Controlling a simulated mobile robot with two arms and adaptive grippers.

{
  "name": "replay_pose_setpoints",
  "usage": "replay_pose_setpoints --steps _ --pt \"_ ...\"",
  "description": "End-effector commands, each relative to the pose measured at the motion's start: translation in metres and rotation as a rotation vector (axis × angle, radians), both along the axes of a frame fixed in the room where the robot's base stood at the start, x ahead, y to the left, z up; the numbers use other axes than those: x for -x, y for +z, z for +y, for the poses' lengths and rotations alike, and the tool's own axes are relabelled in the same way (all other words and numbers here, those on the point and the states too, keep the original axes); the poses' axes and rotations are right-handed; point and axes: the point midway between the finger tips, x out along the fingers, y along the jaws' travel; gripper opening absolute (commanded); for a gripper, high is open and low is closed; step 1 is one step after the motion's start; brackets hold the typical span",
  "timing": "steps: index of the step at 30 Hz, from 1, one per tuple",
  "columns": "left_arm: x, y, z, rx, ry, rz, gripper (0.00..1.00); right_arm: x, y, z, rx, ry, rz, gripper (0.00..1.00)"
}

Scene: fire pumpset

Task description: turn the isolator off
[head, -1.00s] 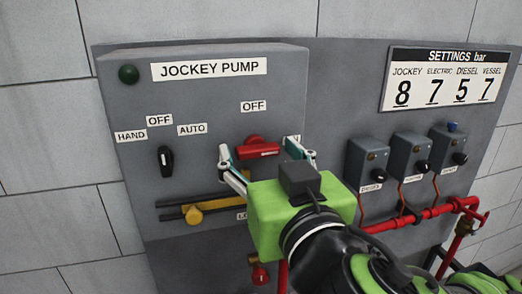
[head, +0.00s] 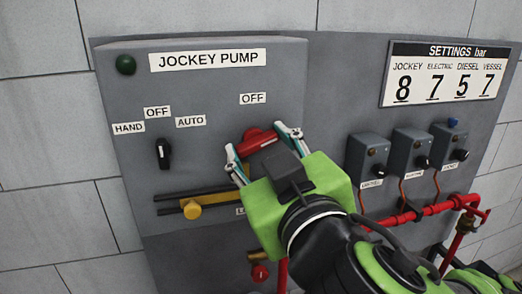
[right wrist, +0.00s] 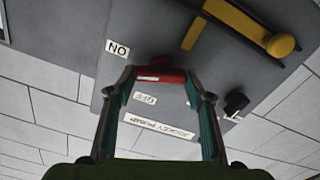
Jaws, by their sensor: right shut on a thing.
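The red isolator handle (head: 259,143) sits on the grey jockey pump panel (head: 215,92), below a white OFF label (head: 252,98). It lies tilted, its right end higher than its left. My right gripper (head: 258,139) is shut on it, one finger at each end. In the right wrist view the red handle (right wrist: 160,76) spans between my two fingertips (right wrist: 160,83), with an ON label (right wrist: 117,49) beside it. That label is hidden in the head view. My left gripper is not in view.
A black HAND-OFF-AUTO selector (head: 163,153) and a green lamp (head: 126,65) are at the panel's left. A yellow-knobbed slide bar (head: 194,211) is below. Small grey switch boxes (head: 411,150) and a red pipe (head: 432,211) are at the right.

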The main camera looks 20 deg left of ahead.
Motion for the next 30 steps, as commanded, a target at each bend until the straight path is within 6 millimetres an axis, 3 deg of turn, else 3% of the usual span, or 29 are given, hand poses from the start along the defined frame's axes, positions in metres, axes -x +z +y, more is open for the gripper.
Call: replay_pose_setpoints --steps 30 --pt "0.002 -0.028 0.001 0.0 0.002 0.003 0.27 -0.001 -0.003 0.001 0.789 -0.009 -0.532 0.26"
